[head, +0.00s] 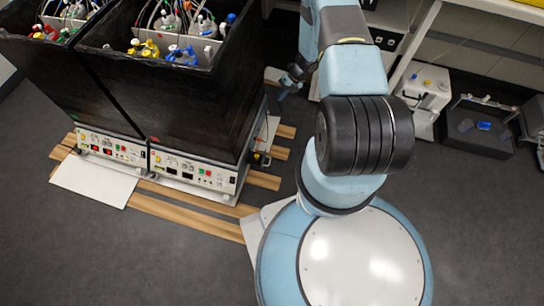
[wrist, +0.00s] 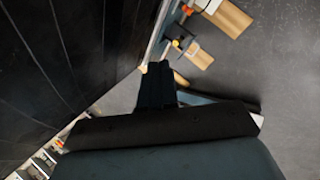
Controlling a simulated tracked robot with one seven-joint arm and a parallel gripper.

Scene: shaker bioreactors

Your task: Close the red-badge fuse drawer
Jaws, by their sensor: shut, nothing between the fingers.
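Two black-walled shaker units stand side by side. The right unit (head: 190,100) has a small red badge on its lower front edge; the left unit (head: 70,75) has a green one. A small dark fitting (head: 259,160) sticks out from the right unit's lower right side. In the wrist view, a dark fitting with an orange part (wrist: 180,42) stands out from a pale edge; I cannot tell whether it is the fuse drawer. My gripper (wrist: 157,68) is shut and empty beside the black wall, just below that fitting in the picture. In the head view, the arm's end is partly hidden.
Wooden slats (head: 190,213) lie under the units on the grey floor. A white board (head: 95,182) lies in front of the left unit. Bottles with coloured caps and tubing fill the unit tops. A white device (head: 424,90) and a black tray (head: 478,135) stand at right.

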